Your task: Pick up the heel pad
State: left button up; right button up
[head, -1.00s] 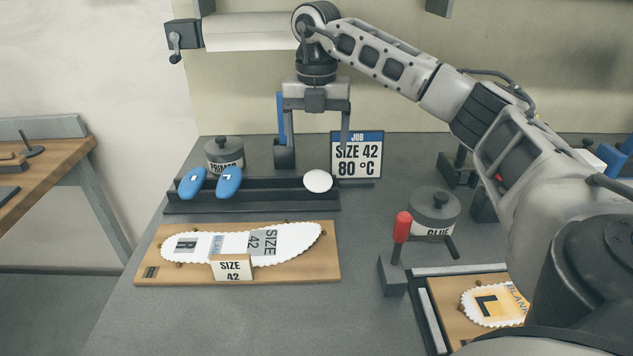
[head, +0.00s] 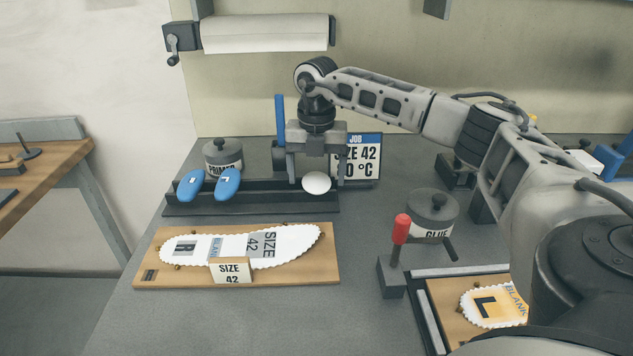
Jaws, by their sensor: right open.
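The heel pad, a small white oval (head: 317,183), sits at the right part of the black rack (head: 265,201). My right gripper (head: 316,180) points down with its fingers open, one on each side of the white pad. I cannot tell whether the fingers touch it. Two blue pads, one marked R (head: 191,184) and one marked L (head: 228,183), rest at the left of the rack. My left gripper is not in view.
A wooden board (head: 149,272) with a white insole blank and a SIZE 42 block lies in front. A primer pot (head: 224,156), a JOB sign (head: 365,158), a glue pot (head: 433,213) and a red-handled tool (head: 401,230) stand nearby. Bare table lies front centre.

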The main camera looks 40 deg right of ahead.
jog(key=shift+f, duration=0.2)
dwell(0.5)
jog(key=c, duration=1)
